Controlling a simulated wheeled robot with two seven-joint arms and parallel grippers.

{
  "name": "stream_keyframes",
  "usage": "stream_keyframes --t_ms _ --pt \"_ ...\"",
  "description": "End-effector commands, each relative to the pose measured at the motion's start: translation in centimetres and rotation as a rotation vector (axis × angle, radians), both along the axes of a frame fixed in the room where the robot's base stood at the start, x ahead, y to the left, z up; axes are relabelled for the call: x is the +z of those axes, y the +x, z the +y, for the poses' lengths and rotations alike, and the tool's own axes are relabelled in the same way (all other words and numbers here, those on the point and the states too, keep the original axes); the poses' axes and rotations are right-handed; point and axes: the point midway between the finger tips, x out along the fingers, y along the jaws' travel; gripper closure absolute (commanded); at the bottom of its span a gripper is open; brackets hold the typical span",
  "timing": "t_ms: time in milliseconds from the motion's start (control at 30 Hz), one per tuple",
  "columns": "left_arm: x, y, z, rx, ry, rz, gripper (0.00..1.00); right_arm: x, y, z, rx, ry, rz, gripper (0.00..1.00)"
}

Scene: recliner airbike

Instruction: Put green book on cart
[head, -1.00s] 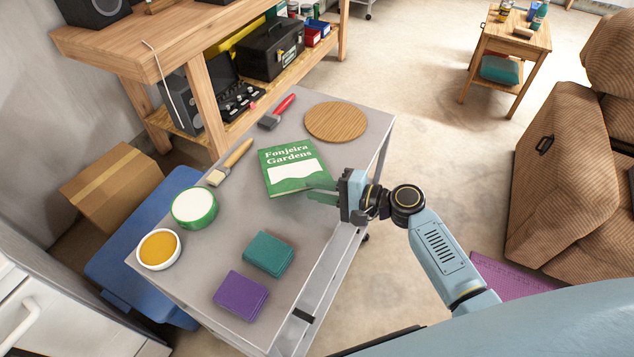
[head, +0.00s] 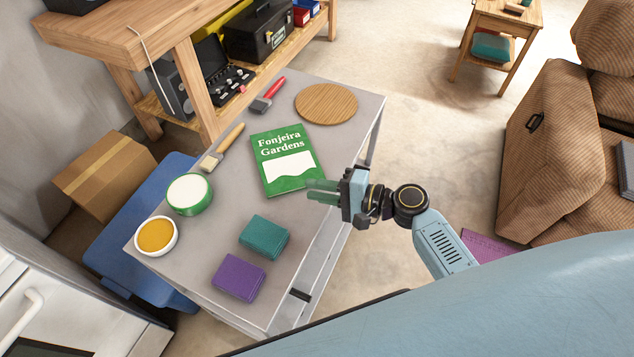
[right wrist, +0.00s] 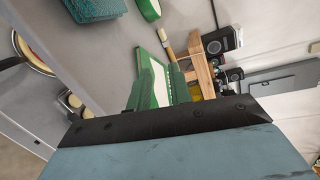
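The green book (head: 285,160), titled "Fonjeira Gardens", lies flat, cover up, on the grey cart (head: 215,235). Its front right corner is near the cart's right edge. My right gripper (head: 312,191) is at that corner, coming in from the right. Its two green fingers are apart and overlap the book's edge in the head view. I cannot tell whether they touch it. In the right wrist view the fingers (right wrist: 160,92) stand apart, with part of the green book (right wrist: 150,58) beyond them. My left gripper is not in view.
A brown recliner (head: 560,150) stands right; a workbench (head: 110,45) is behind.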

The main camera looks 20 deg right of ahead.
Motion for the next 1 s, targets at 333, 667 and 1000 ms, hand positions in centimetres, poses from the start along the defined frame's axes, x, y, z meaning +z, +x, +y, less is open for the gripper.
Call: stream_keyframes --t_ms 333,667,1000 --pt "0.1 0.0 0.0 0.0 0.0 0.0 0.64 0.0 -0.4 0.0 0.0 0.0 0.0 0.79" --pt "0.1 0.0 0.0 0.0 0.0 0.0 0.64 0.0 -0.4 0.0 0.0 0.0 0.0 0.54" --pt "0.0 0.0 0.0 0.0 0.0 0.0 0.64 0.2 -1.5 -1.4 0.0 -0.004 0.002 0.54"
